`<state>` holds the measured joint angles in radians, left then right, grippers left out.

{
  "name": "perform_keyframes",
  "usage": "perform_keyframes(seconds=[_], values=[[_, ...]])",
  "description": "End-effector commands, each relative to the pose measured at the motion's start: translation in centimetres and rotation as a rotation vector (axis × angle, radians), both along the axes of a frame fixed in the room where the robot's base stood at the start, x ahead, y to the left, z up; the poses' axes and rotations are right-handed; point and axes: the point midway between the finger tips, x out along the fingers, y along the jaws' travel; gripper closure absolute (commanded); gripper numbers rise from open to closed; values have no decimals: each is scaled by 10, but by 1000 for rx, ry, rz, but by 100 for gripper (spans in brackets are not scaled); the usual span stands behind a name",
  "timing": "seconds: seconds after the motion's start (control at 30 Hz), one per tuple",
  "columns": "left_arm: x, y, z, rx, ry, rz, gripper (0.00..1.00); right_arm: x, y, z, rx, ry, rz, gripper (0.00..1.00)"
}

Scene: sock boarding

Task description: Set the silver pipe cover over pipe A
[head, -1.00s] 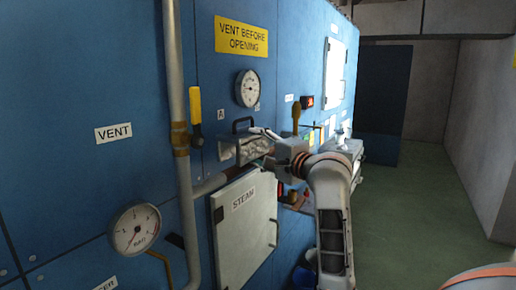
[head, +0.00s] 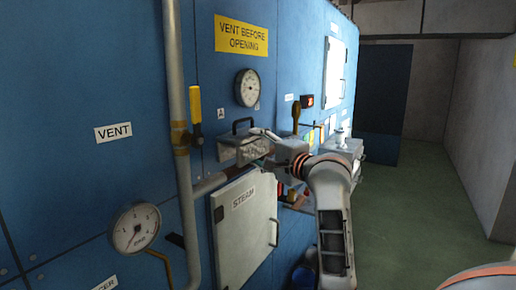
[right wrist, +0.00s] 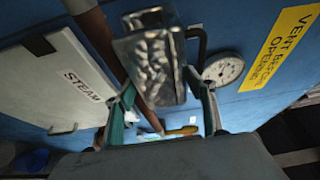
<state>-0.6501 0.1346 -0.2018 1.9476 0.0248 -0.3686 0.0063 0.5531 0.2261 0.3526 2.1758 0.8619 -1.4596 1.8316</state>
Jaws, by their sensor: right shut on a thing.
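The silver pipe cover (head: 232,153) is a shiny, dented metal box with a black handle on top. It is at the blue wall, just above a brown pipe (head: 209,184) running in from the left. My right gripper (head: 264,145) is shut on the cover at its right side. The right wrist view shows the cover (right wrist: 150,62) between my fingers (right wrist: 160,103), with the brown pipe (right wrist: 97,37) passing behind it. A small label A (head: 221,114) is on the wall above. I cannot tell whether the cover touches the pipe. My left gripper is not visible.
A white STEAM door (head: 245,230) is below the cover. A vertical grey pipe (head: 179,80) with a yellow-handled valve (head: 195,103) stands to the left. A gauge (head: 247,88) is above, another (head: 136,228) lower left. Open floor (head: 410,220) lies right.

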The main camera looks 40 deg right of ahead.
Motion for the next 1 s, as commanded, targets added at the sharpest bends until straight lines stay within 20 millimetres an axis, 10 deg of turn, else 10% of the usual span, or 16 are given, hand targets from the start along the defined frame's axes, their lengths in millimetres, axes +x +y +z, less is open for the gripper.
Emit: perform_keyframes(seconds=[1.0], values=[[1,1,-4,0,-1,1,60,0,0,-22,1,-2,0,91]])
